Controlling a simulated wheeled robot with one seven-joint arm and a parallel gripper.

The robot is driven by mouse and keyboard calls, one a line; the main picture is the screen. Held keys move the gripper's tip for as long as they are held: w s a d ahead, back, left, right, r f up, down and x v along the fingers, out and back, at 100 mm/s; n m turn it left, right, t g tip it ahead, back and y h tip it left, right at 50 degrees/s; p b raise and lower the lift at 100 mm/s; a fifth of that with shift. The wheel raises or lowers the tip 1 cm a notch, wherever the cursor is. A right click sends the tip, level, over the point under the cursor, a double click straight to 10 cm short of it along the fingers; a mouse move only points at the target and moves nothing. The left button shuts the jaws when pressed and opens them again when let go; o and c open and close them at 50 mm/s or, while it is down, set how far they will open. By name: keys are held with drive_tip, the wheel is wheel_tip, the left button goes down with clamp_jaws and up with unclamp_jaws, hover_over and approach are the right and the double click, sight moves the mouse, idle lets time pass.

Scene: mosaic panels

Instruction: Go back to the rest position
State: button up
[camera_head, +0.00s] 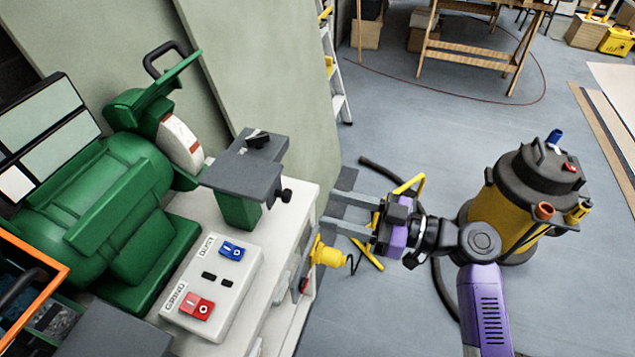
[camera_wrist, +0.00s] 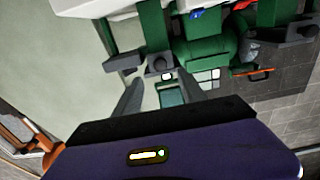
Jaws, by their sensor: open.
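My gripper (camera_head: 338,212) is to the right of the white bench in the head view, its two grey fingers spread apart and pointing left toward the bench. Nothing is between the fingers. My purple arm comes up from the lower right behind it. In the wrist view my gripper's two fingers (camera_wrist: 165,98) also stand apart, and the green grinder shows beyond them at the top. The fingertips look close to the bench's right side in the head view, but I cannot tell whether they touch it.
A green bench grinder (camera_head: 100,190) stands on the white bench (camera_head: 300,235) with a switch panel (camera_head: 212,290) in front. A yellow and black vacuum (camera_head: 510,205) is on the floor beside my arm. A ladder (camera_head: 335,65) and sawhorse (camera_head: 470,50) stand behind. Open floor (camera_head: 400,130) lies between.

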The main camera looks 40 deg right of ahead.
drive_tip(key=w+d+f+m+t+h, duration=0.2)
drive_tip(key=w+d+m+h, duration=0.1)
drive_tip(key=d+m+h, duration=0.4)
drive_tip(key=s+d+f+m+g+h, duration=0.1)
drive_tip(key=s+f+m+h, duration=0.4)
drive_tip(key=s, duration=0.3)
drive_tip(key=s+a+r+n, duration=0.2)
drive_tip(key=s+a, duration=0.5)
drive_tip(key=s, duration=0.3)
drive_tip(key=s+a+r+n+y, duration=0.1)
drive_tip(key=s+a+r+n, duration=0.1)
drive_tip(key=s+a, duration=0.5)
drive_tip(key=s+r, duration=0.1)
drive_tip(key=s, duration=0.3)
drive_tip(key=shift+a+r+n+g, duration=0.2)
drive_tip(key=shift+r+n+g, duration=0.1)
drive_tip(key=shift+n+g, duration=0.1)
